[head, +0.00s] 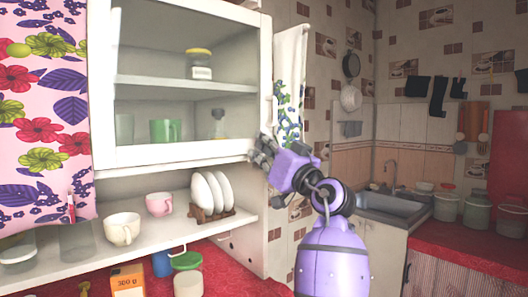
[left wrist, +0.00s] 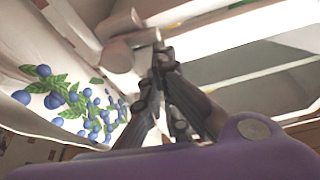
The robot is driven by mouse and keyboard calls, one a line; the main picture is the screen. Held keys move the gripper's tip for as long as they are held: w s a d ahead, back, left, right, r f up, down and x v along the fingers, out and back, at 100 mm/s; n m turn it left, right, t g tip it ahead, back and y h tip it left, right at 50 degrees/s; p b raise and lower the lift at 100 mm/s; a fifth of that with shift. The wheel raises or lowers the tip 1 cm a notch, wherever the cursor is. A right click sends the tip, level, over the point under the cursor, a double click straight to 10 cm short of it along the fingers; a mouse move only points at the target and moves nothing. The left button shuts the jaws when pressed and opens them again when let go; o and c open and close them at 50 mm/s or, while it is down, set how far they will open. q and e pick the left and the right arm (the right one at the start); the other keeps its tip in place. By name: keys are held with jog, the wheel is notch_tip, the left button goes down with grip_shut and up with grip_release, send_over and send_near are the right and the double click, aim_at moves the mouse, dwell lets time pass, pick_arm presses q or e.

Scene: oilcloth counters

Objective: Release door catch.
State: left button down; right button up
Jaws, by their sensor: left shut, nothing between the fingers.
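The white wall cabinet (head: 184,154) has a framed front, through which its shelves show. A pale upright handle or catch (head: 271,108) is at its right edge, partly unclear. My left gripper (head: 258,150) is shut and empty at the lower right corner of this front, just below the handle. In the left wrist view, its fingertips (left wrist: 158,68) are close to a pale rounded fitting (left wrist: 118,55), which may be the catch. I cannot tell whether they touch. My right gripper is not in view.
A blueberry-print towel (head: 290,80) hangs right beside the cabinet, close to my gripper. Below, an open shelf (head: 130,250) holds cups and a plate rack (head: 211,212). A sink (head: 395,205) and a red counter (head: 460,240) are at right.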

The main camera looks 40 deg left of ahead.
pick_arm(q)
jog(key=shift+f+n+b, duration=0.4)
jog(key=shift+f+b, duration=0.05)
jog(key=shift+f, duration=0.2)
jog(key=shift+s, duration=0.25)
jog(key=shift+s+r, duration=0.15)
jog(key=shift+d+f, duration=0.3)
jog(key=shift+d, duration=0.1)
jog(key=v, duration=1.1)
jog(key=shift+d+r, duration=0.2)
jog(key=shift+r, duration=0.15)
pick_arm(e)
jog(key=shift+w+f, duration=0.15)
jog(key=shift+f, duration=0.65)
